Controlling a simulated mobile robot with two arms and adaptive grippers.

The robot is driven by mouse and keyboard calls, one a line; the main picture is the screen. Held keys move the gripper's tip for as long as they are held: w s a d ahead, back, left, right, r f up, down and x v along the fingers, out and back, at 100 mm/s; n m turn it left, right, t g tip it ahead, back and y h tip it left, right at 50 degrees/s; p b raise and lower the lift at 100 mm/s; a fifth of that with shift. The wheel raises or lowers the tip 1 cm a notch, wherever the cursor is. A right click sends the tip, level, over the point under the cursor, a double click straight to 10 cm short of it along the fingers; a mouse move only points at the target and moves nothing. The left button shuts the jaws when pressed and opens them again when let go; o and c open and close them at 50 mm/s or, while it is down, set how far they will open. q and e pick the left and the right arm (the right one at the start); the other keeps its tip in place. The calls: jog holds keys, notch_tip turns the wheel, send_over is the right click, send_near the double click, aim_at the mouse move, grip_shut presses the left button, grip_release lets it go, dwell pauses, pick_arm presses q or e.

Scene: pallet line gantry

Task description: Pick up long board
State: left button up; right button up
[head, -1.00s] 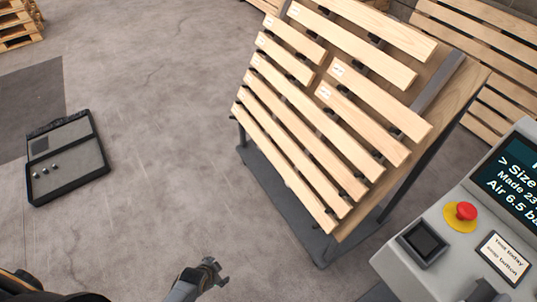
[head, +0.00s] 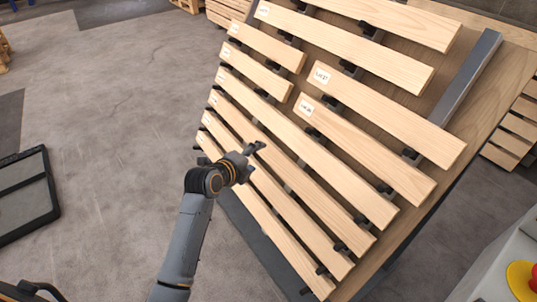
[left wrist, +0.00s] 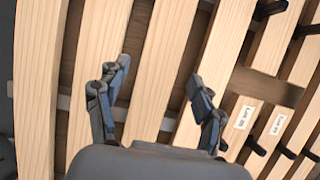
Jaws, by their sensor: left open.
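Several long pale wooden boards (head: 305,137) lie on hooks across a slanted rack (head: 462,85), with white labels at their upper left ends. Shorter boards (head: 262,45) share some rows. My left gripper (head: 254,153) is over the lower long boards in the head view. In the left wrist view the left gripper (left wrist: 158,73) is open and empty, its fingers apart on either side of a long board (left wrist: 160,65). I cannot tell whether the fingers touch the wood. My right gripper is not in view.
A black-framed panel (head: 28,190) lies on the floor at the left. A grey console with a red button (head: 525,280) stands at the lower right. More slatted wood (head: 515,130) is behind the rack. The grey floor left of the rack is mostly clear.

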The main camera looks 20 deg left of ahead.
aim_at(266, 151)
pick_arm(q)
jog(key=shift+x, duration=0.9)
jog(key=b+x, duration=0.1)
jog(key=x, duration=0.4)
jog(key=shift+w+d, duration=0.2)
jog(key=shift+w, duration=0.05)
jog(key=shift+w+f, duration=0.15)
jog(key=shift+w, duration=0.2)
jog(key=c, duration=1.4)
jog(key=shift+o, duration=0.2)
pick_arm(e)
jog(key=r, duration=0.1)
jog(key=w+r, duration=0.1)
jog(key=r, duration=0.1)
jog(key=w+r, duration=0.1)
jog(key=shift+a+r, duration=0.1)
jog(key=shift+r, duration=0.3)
